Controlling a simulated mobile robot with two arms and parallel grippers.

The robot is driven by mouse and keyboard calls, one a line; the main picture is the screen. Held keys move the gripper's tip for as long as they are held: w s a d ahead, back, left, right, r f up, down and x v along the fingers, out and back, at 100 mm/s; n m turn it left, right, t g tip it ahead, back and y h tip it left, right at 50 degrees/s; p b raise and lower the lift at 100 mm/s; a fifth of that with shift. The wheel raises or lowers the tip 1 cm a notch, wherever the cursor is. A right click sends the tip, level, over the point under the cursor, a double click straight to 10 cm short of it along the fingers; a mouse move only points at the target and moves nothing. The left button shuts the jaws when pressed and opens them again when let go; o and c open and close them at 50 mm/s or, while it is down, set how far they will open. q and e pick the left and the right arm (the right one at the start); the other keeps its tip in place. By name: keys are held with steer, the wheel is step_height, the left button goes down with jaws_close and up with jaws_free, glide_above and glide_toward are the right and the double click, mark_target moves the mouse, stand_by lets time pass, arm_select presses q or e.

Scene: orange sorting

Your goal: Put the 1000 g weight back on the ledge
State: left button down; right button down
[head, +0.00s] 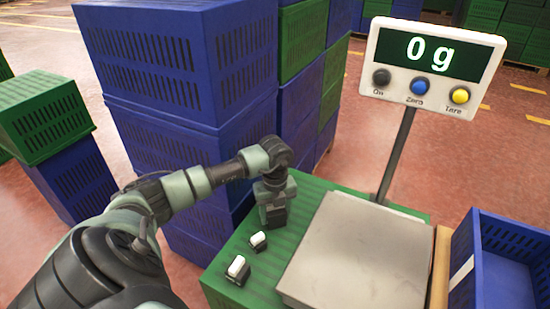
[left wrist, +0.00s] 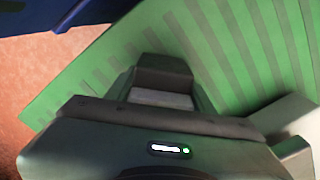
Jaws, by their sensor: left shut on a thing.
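My left gripper (head: 274,220) points down over the far left part of the green ribbed ledge (head: 222,283), beside the scale. It is shut on the 1000 g weight, which its fingers almost wholly hide in the head view. In the left wrist view a pale grey top of the weight (left wrist: 160,98) shows between the fingers, with the green ledge (left wrist: 235,60) around and below. No marking on it can be read, and I cannot tell whether it touches the ledge. My right gripper is not in view.
Two dark weights with white tops, one small (head: 259,240) and one larger (head: 238,266), stand on the ledge nearer me. The scale's plate (head: 345,255) is bare and its display (head: 430,55) reads 0 g. Tall blue crates (head: 185,75) rise behind my arm; an open blue crate (head: 500,270) is right.

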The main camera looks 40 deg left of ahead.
arm_select(q)
steer(key=shift+w, duration=0.1)
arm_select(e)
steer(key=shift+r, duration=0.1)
arm_select(q)
steer(key=c, duration=0.6)
jaws_free()
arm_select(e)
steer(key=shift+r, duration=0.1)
arm_select(q)
steer(key=shift+r, duration=0.15)
step_height(320, 180, up, 11)
steer(key=shift+f+p, duration=0.15)
steer(key=shift+p, duration=0.95)
steer(key=shift+r, duration=0.6)
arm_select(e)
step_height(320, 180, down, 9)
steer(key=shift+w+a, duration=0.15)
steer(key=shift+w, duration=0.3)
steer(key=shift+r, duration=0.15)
